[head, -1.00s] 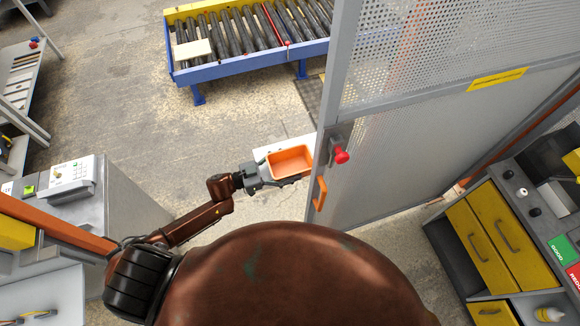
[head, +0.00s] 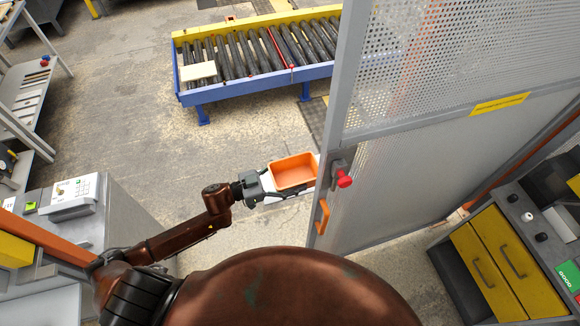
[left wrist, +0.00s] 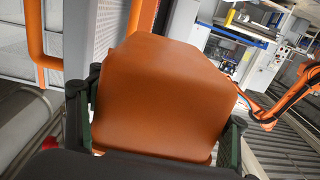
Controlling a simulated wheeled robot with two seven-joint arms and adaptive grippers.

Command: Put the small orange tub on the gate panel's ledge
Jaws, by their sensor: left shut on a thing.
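The small orange tub (head: 294,172) is open-topped and empty in the head view, beside the gate panel's edge. My left gripper (head: 270,183) is shut on the tub. In the left wrist view the tub (left wrist: 165,95) fills the middle, with a dark finger on each side of it. The gate panel (head: 400,180) is grey with a perforated upper part, a red knob (head: 344,181) and an orange handle (head: 322,216). A pale surface, probably the ledge (head: 274,197), shows partly under the tub; the tub and gripper hide most of it. I cannot tell whether they touch. My right gripper is out of view.
A roller conveyor (head: 250,84) with a blue frame stands at the back, carrying a pale board (head: 198,71). A cabinet with yellow drawers (head: 515,265) stands at the right. A grey console (head: 75,215) is at the left. The floor (head: 130,120) between is clear.

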